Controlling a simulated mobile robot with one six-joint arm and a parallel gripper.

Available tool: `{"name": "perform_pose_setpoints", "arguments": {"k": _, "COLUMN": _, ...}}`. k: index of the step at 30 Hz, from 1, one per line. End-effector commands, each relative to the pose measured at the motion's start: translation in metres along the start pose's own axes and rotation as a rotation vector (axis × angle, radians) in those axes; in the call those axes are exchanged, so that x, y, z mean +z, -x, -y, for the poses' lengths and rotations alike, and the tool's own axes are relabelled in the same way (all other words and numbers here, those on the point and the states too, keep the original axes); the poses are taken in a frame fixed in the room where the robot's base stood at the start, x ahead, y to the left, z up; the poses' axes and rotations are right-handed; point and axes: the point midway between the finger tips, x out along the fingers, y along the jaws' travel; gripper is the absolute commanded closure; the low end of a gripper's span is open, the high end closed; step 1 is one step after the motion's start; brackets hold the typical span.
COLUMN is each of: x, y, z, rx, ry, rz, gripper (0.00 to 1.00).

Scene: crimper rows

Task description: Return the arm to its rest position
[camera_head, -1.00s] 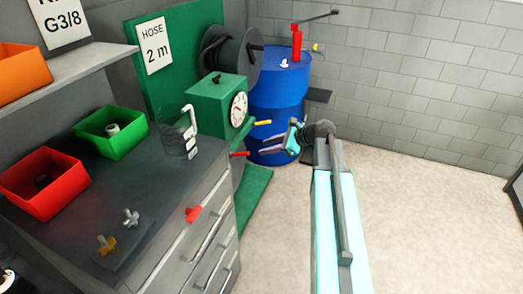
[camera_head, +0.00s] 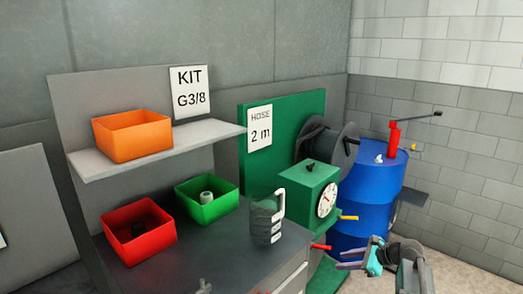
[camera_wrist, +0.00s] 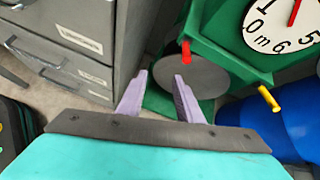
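My gripper (camera_head: 342,259) is at the lower right of the head view, in front of the foot of the blue drum (camera_head: 370,200). Its two lavender fingers also show in the wrist view (camera_wrist: 158,95), apart with nothing between them. The gripper is open and empty. It touches nothing that I can see. Most of my arm is out of the head view; only the wrist part shows at the bottom edge.
The green dial unit (camera_head: 305,192) with red (camera_head: 320,247) and yellow (camera_head: 349,217) levers stands beside the drum. The grey drawer cabinet (camera_wrist: 65,40) is left of my fingers. Red (camera_head: 138,238), green (camera_head: 210,207) and orange (camera_head: 132,137) bins and a jug (camera_head: 263,222) are further left.

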Motion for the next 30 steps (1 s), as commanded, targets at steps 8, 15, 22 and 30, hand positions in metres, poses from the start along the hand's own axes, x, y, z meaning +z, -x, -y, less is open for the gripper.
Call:
{"name": "perform_pose_setpoints", "arguments": {"k": 8, "x": -0.049, "y": -0.071, "z": -0.097, "rx": 0.188, "ry": 0.243, "rz": -0.116, "gripper": 0.68}}
{"name": "perform_pose_setpoints", "arguments": {"k": 15, "x": -0.091, "y": -0.114, "z": -0.184, "rx": 0.377, "ry": 0.478, "rz": -0.184, "gripper": 0.68}}
{"name": "perform_pose_setpoints", "arguments": {"k": 22, "x": -0.13, "y": -0.136, "z": -0.268, "rx": 0.578, "ry": 0.71, "rz": -0.214, "gripper": 0.68}}
{"name": "perform_pose_setpoints", "arguments": {"k": 30, "x": -0.175, "y": -0.142, "z": -0.363, "rx": 0.834, "ry": 0.987, "rz": -0.204, "gripper": 0.68}}
